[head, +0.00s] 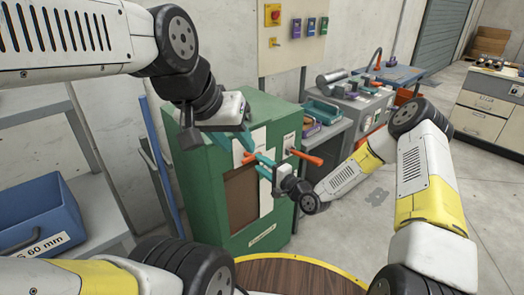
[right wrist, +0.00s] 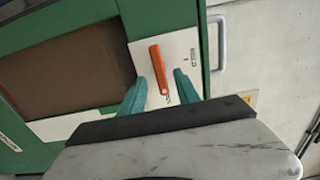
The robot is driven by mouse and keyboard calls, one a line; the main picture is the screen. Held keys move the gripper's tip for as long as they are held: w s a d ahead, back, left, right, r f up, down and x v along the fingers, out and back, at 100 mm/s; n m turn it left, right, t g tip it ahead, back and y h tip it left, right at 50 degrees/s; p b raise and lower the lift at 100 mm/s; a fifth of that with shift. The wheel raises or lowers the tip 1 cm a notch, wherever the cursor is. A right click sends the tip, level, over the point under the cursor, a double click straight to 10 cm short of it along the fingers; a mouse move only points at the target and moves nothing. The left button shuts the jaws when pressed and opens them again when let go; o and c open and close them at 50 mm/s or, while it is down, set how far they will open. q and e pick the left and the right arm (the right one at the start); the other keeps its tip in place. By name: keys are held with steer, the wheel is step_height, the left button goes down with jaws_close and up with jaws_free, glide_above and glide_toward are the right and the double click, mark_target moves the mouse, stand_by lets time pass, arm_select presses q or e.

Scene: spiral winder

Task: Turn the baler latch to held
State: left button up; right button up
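The baler is the green cabinet (head: 205,185). In the right wrist view its orange latch handle (right wrist: 159,70) stands nearly upright, tilted slightly, on a white marked plate (right wrist: 186,50). My right gripper (right wrist: 160,88) is open, with one teal finger on each side of the handle's lower part. I cannot tell whether either finger touches it. In the head view the right gripper (head: 265,166) is close to the cabinet front, partly covering an orange handle there. My left gripper (head: 243,138) hangs near the cabinet's upper front; its finger gap is not clear.
Another orange handle (head: 305,157) sits farther right on the cabinet. A grey bench (head: 345,128) with teal and purple trays stands behind it. A blue bin (head: 40,212) rests on a shelf at left. A grey pull handle (right wrist: 221,45) is right of the latch plate.

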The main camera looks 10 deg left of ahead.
mark_target(253, 159)
steer(key=shift+x, duration=2.8)
jaws_close()
